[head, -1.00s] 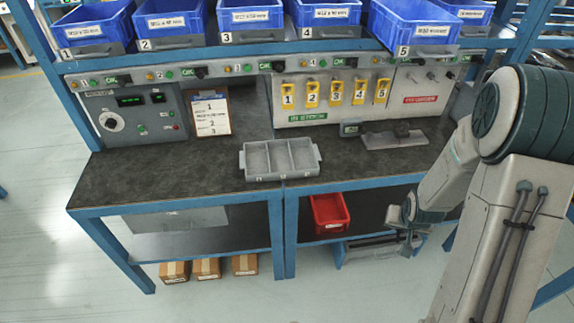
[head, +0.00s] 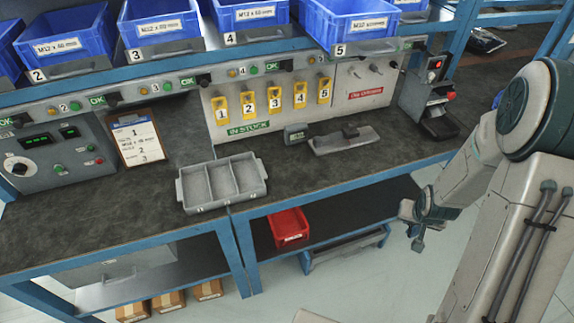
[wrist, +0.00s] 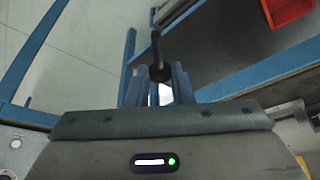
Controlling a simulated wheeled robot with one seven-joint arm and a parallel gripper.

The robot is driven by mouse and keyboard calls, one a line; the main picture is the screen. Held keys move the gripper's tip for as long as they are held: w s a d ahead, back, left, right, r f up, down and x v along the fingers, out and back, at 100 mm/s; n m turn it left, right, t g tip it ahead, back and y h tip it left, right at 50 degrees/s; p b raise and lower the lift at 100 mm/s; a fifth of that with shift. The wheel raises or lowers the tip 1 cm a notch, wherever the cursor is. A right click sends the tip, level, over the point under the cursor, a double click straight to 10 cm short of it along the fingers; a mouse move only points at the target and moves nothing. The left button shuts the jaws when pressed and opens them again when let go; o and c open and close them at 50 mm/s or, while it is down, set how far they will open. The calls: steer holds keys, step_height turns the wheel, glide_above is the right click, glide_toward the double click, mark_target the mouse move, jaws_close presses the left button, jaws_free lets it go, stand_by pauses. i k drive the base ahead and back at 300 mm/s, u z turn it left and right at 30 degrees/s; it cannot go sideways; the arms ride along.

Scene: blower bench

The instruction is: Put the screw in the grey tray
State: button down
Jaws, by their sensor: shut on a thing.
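The grey tray (head: 228,201) stands on the dark bench top near its front edge. It has three compartments, which look empty. My gripper (wrist: 157,84) is shut on the screw (wrist: 156,52), a dark bolt with a long shank and a wider head at the fingers. The shank points away from the gripper in the wrist view. In the head view my gripper (head: 417,242) is right of the tray, out in front of the bench. The screw is too small to make out there.
A red bin (head: 289,230) sits on the lower shelf, also seen in the wrist view (wrist: 286,10). Blue bins (head: 362,24) line the upper shelf. A grey block fixture (head: 344,140) and a clipboard (head: 137,143) are on the bench. Bare bench top surrounds the tray.

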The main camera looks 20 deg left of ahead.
mark_target(224, 188)
steer(key=i, duration=0.45)
steer(key=u, duration=1.85)
